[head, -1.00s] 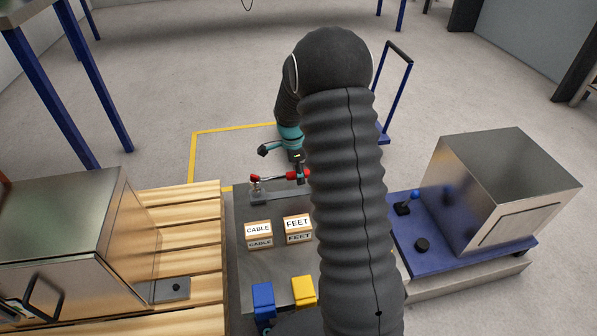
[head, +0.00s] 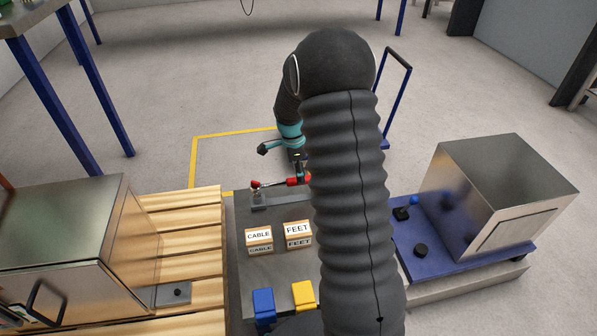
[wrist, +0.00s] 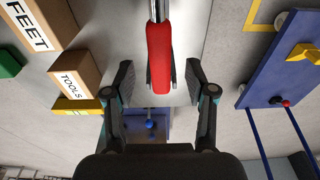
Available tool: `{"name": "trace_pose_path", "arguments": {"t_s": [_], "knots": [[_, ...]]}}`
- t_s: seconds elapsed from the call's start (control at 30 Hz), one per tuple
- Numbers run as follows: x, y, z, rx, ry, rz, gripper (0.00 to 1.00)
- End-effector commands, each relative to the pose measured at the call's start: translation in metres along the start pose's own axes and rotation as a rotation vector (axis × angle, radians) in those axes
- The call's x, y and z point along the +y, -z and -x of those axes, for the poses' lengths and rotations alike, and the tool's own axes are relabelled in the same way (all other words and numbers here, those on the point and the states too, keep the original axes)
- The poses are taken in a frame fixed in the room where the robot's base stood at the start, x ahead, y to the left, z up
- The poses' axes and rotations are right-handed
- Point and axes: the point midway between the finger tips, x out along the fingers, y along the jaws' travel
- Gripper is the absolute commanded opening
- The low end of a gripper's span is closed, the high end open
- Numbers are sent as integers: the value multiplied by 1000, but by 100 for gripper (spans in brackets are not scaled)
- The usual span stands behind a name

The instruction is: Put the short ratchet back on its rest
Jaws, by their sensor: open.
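The short ratchet has a red handle (head: 296,181) and a slim metal shaft. In the head view it lies roughly level above a grey metal rest (head: 275,201) at the far end of the bench. Its left end is at the rest's small upright (head: 256,195); whether it is seated there I cannot tell. In the wrist view the handle (wrist: 160,55) runs between the fingers of my gripper (wrist: 160,82), which is open, with a gap on both sides. My arm hides the rest's right part in the head view.
Boxes labelled CABLE (head: 259,238) and FEET (head: 297,231), a blue bin (head: 263,302) and a yellow bin (head: 303,293) stand on the grey bench (head: 275,275). A pallet with a metal machine (head: 65,220) is left; a blue cart (head: 440,245) with another is right.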

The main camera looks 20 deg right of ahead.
Motion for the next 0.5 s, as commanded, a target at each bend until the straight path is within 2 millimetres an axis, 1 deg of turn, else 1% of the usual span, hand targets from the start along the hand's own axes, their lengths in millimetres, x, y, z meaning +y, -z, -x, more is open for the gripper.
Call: {"name": "trace_pose_path", "arguments": {"t_s": [0.5], "knots": [[0, 2, 16, 0, 1, 0, 56]]}}
